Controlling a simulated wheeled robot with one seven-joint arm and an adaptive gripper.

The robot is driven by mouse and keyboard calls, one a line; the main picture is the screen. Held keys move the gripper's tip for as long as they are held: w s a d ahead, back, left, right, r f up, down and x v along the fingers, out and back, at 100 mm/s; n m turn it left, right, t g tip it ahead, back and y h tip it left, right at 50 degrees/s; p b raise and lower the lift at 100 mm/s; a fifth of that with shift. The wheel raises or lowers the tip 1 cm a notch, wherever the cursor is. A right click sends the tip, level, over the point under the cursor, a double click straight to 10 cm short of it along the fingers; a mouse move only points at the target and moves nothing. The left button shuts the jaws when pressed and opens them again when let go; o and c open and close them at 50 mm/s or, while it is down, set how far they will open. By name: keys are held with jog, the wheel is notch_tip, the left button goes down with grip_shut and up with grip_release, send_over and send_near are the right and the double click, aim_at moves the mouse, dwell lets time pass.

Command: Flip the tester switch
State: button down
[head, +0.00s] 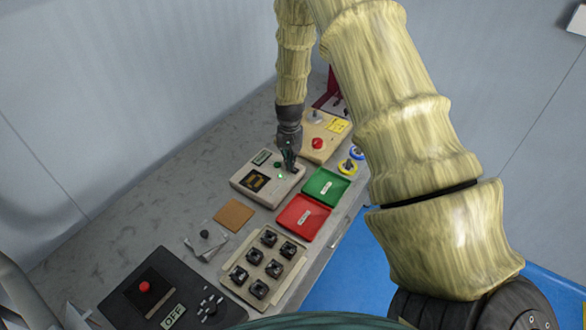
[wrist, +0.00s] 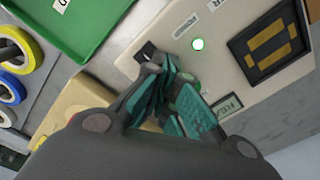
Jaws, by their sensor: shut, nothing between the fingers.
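The tester (head: 287,184) is a beige box with a dark recessed panel, at the middle of the table in the head view. It fills the upper right of the wrist view (wrist: 240,84). A small round light (wrist: 198,44) on it glows white-green. A small black part that looks like the switch (wrist: 146,50) sits near the box edge, right beside my fingertips. My gripper (head: 289,160) is shut and empty, pointing down at the tester's far right end; in the wrist view its teal finger pads (wrist: 172,88) partly cover the box. I cannot tell whether they touch the switch.
A green tray (head: 342,184) and a red tray (head: 292,216) lie right of the tester. A wooden box with a red button (head: 317,143) stands behind. Tape rolls (head: 347,165), a rack of black parts (head: 246,282) and an OFF-labelled dark unit (head: 190,285) are near.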

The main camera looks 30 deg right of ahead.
jog(key=shift+f, duration=0.3)
jog(key=shift+r, duration=0.15)
dwell(0.3)
jog(key=shift+r+p, duration=2.1)
jog(key=shift+r, duration=1.25)
